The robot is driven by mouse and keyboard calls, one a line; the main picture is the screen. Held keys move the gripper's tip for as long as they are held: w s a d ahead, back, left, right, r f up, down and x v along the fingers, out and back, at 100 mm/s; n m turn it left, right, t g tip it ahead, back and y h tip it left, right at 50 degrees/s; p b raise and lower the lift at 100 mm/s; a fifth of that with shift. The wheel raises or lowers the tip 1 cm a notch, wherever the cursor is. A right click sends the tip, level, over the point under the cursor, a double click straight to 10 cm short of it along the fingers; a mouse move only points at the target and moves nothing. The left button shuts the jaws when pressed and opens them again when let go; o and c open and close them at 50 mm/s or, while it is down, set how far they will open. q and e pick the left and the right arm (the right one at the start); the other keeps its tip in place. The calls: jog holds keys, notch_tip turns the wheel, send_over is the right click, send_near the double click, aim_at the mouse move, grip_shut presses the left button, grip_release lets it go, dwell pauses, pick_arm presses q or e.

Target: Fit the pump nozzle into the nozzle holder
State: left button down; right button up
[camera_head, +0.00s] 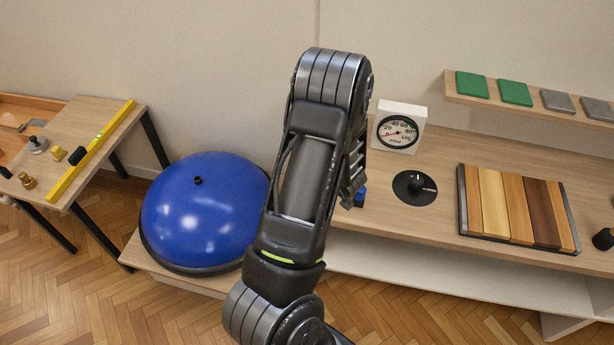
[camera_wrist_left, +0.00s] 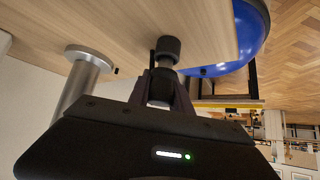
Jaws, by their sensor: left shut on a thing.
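My left arm fills the middle of the head view, and its gripper is mostly hidden behind the forearm. In the left wrist view my left gripper (camera_wrist_left: 161,88) is shut on the pump nozzle (camera_wrist_left: 166,63), a small piece with a black end and a grey metal neck. The black end shows against the wooden bench top; I cannot tell whether it touches anything. A grey metal cylinder with a wide round flange (camera_wrist_left: 86,54) is beside it on the left. I cannot make out the nozzle holder for certain. My right gripper is not in view.
A blue half-ball (camera_head: 205,210) sits left of my arm. The bench carries a white dial gauge (camera_head: 400,126), a black disc with a knob (camera_head: 414,188) and a striped wooden board (camera_head: 515,207). A side table (camera_head: 88,130) with a yellow level is at the far left.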

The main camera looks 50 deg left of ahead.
pick_arm(q)
jog(key=shift+f+b, duration=0.45)
jog(key=shift+f, duration=0.35)
jog(key=c, duration=1.1)
grip_release()
jog(key=shift+r, duration=0.15)
jog(key=v, duration=0.7)
jog(key=shift+d+r, duration=0.25)
jog(key=shift+d, duration=0.05)
